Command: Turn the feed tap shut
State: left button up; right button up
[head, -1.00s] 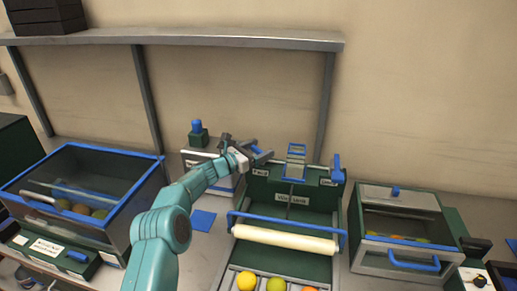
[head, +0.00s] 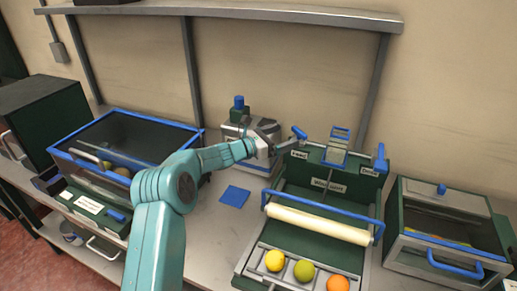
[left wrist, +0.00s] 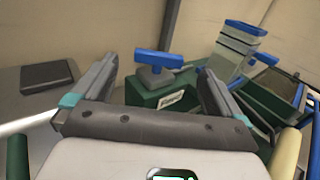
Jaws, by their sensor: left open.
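The feed tap (head: 299,132) is a blue handle on the back left corner of the green washing unit (head: 310,168), above a white label reading "Feed". In the left wrist view the feed tap (left wrist: 158,60) is a blue T-shaped handle lying crosswise on a grey base on a green block. My left gripper (head: 284,142) is just left of the tap in the head view. In the left wrist view its two grey fingers (left wrist: 158,72) are spread wide, with the tap between and beyond them and nothing held. Contact with the tap is not visible. My right gripper is not in view.
A second blue tap (head: 380,157) stands at the unit's right back corner, beside a blue-topped chute (head: 339,140). A white roller (head: 318,225) crosses the front. A grey box (head: 265,128) with a blue-capped bottle (head: 239,106) stands behind my gripper. Lidded bins flank the unit.

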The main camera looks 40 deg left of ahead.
aim_at(294, 132)
pick_arm(q)
jog(key=b+v, duration=0.1)
jog(key=v, duration=0.8)
jog(key=shift+b, duration=0.4)
jog(key=shift+a, duration=0.1)
jog(key=shift+s+a+f, duration=0.1)
jog(key=shift+a+f, duration=0.05)
jog(key=c, duration=0.4)
jog(key=shift+s+a+f+b, duration=0.3)
jog(key=shift+a+f+b, duration=0.25)
jog(key=shift+a+f, duration=0.25)
jog(key=c, duration=0.5)
jog(key=shift+a+r, duration=0.15)
jog(key=shift+r, duration=0.15)
jog(key=c, duration=0.5)
jog(key=shift+w+p, duration=0.3)
jog(key=shift+w, duration=0.1)
grip_shut()
jog(key=p+x, duration=0.4)
jog(key=x, duration=0.8)
jog(key=shift+d, duration=0.25)
jog(key=shift+w, duration=0.5)
jog(key=shift+d, duration=0.1)
